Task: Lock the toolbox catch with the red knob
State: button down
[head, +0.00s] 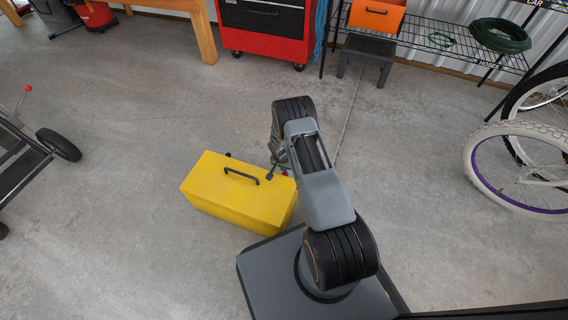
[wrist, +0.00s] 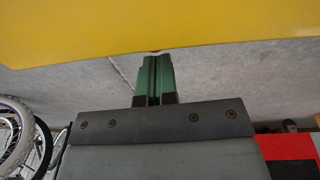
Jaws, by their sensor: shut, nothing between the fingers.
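The yellow toolbox (head: 232,196) sits on the concrete floor, with a black carrying handle (head: 241,175) on its lid. A small dark knob (head: 228,154) shows at its far edge. A small red bit, likely the red knob (head: 285,172), shows at its right end, mostly hidden by my arm. My gripper is low at this right end, largely hidden by the arm in the head view. In the wrist view my gripper (wrist: 154,60) has its green fingers shut and empty, tips at the edge of the yellow toolbox (wrist: 150,25). Contact cannot be told. The catch cannot be made out.
A red tool cabinet (head: 265,32), a dark stool (head: 367,52) and a wire shelf (head: 435,42) stand at the back. Bicycle wheels (head: 480,178) are at the right, a cart wheel (head: 59,145) at the left. The floor around the toolbox is clear.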

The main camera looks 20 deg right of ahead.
jog(key=shift+s+f, duration=0.15)
jog(key=shift+f, duration=0.2)
jog(key=shift+f+b, duration=0.15)
jog(key=shift+b, duration=0.15)
